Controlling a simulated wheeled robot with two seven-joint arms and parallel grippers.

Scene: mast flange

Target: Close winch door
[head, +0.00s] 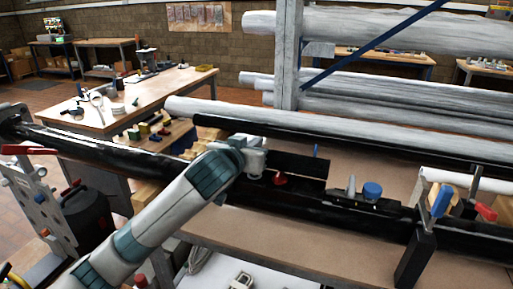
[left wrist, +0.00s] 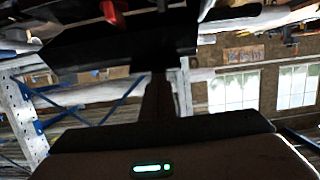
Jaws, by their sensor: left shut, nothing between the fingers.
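The black mast (head: 100,147) lies across the bench. A flat black panel, which looks like the winch door (head: 304,164), stands raised from the mast just right of my left gripper (head: 267,163). A red part (head: 280,179) sits at the panel's lower left. In the left wrist view the dark panel (left wrist: 100,48) spans the upper part, with a red part (left wrist: 113,12) above it. My left gripper (left wrist: 157,98) is shut and empty, close to the panel; I cannot tell whether it touches. The right gripper is out of view.
A blue-topped winch (head: 372,190) stands on the mast to the right. Clamps with blue and red handles (head: 441,200) grip the mast further right. Wrapped pale spars (head: 330,128) lie on a rack behind. A wooden workbench (head: 150,92) with tools stands at back left.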

